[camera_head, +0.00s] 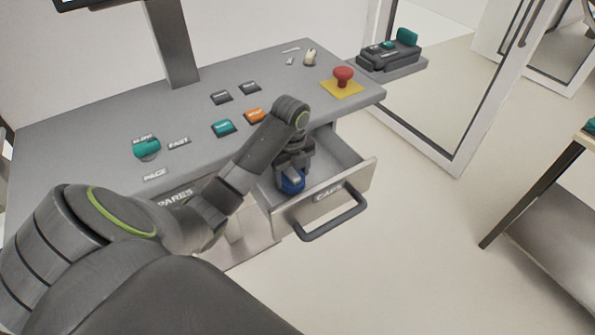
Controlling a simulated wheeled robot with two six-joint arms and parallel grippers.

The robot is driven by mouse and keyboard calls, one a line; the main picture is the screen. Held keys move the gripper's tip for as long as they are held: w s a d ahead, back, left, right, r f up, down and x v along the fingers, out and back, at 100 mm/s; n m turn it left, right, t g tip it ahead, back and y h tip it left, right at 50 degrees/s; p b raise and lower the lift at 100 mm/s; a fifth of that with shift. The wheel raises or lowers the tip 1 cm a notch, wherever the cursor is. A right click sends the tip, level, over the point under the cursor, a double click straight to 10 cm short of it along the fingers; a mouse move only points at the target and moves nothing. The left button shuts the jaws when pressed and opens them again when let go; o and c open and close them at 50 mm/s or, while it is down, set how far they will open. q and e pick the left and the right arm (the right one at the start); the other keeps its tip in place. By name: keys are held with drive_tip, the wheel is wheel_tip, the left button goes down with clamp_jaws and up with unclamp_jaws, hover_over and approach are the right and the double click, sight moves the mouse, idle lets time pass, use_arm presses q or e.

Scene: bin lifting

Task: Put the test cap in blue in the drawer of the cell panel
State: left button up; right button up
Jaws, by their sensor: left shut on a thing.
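The blue test cap (291,183) is between the fingers of my left gripper (292,174), which is shut on it. The gripper points down over the open drawer (348,178) of the cell panel (70,135), and the cap is inside the drawer's outline. I cannot tell whether the cap touches the drawer floor. The drawer front carries a label reading "CAPS" and a dark bar handle (330,222). My left arm hides part of the drawer and panel front. My right gripper is not in view.
The panel top has a red mushroom button (343,76) on a yellow plate, a teal knob (147,148), an orange button (254,116) and several other buttons. A dark device (389,54) sits on a side shelf. A table (560,185) stands at the right. Floor right of the drawer is clear.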

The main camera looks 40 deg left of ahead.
use_arm(q)
drive_tip(key=w, duration=0.3)
drive_tip(key=shift+w+a+r, duration=0.1)
drive_tip(key=shift+w+a, duration=0.15)
drive_tip(key=shift+a, duration=0.1)
drive_tip(key=shift+w+f, duration=0.15)
drive_tip(key=shift+f, duration=0.45)
drive_tip(key=shift+f, duration=0.15)
drive_tip(key=o, duration=1.1)
